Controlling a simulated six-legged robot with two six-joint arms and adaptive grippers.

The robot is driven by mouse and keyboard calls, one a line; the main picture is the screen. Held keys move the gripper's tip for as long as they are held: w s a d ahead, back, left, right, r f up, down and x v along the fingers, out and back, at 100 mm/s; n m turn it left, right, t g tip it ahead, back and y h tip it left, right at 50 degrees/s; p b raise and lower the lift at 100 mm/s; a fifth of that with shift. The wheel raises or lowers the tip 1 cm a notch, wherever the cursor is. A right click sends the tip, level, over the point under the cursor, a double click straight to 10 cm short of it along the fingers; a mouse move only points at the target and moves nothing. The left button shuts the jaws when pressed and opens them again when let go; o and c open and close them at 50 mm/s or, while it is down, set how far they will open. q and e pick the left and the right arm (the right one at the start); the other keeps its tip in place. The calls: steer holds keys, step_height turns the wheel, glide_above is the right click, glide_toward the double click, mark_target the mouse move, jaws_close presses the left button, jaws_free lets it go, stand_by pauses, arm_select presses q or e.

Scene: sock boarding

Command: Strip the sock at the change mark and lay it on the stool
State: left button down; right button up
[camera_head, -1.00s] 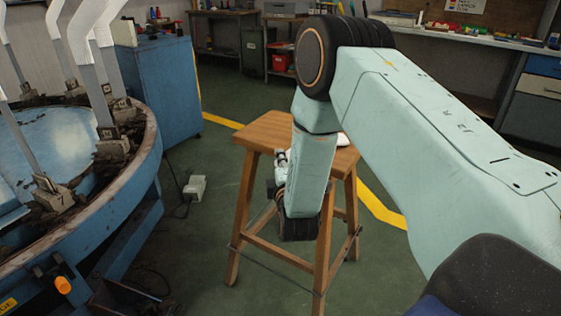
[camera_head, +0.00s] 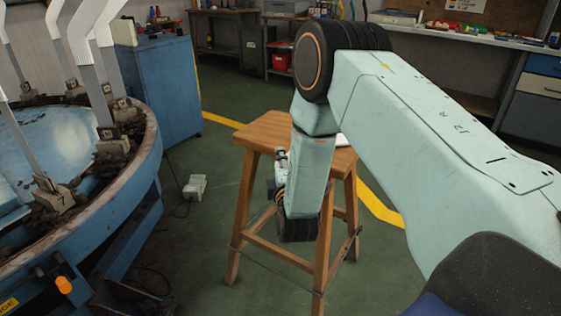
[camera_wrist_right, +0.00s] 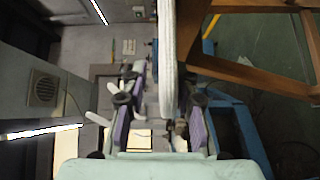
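The wooden stool (camera_head: 262,131) stands on the floor in the middle of the head view. A white sock (camera_head: 341,140) lies on its seat, mostly hidden behind my right arm. In the right wrist view the sock (camera_wrist_right: 168,60) is a long white strip along the stool's seat (camera_wrist_right: 196,28), its near end between my fingers. My right gripper (camera_wrist_right: 163,108) is open, with a clear gap to the left finger and the sock closer to the right one. In the head view the right gripper (camera_head: 281,163) is at the stool's left side, partly hidden. My left gripper is out of view.
A round blue machine (camera_head: 148,165) with several upright boards, some carrying white socks, stands at left. A blue cabinet (camera_head: 165,90) is behind it. A white box (camera_head: 195,186) with a cable lies on the floor.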

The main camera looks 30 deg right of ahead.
steer(key=shift+o, duration=0.7)
steer(key=shift+s, duration=0.1)
steer(key=v, duration=1.2)
steer(key=shift+a, duration=0.1)
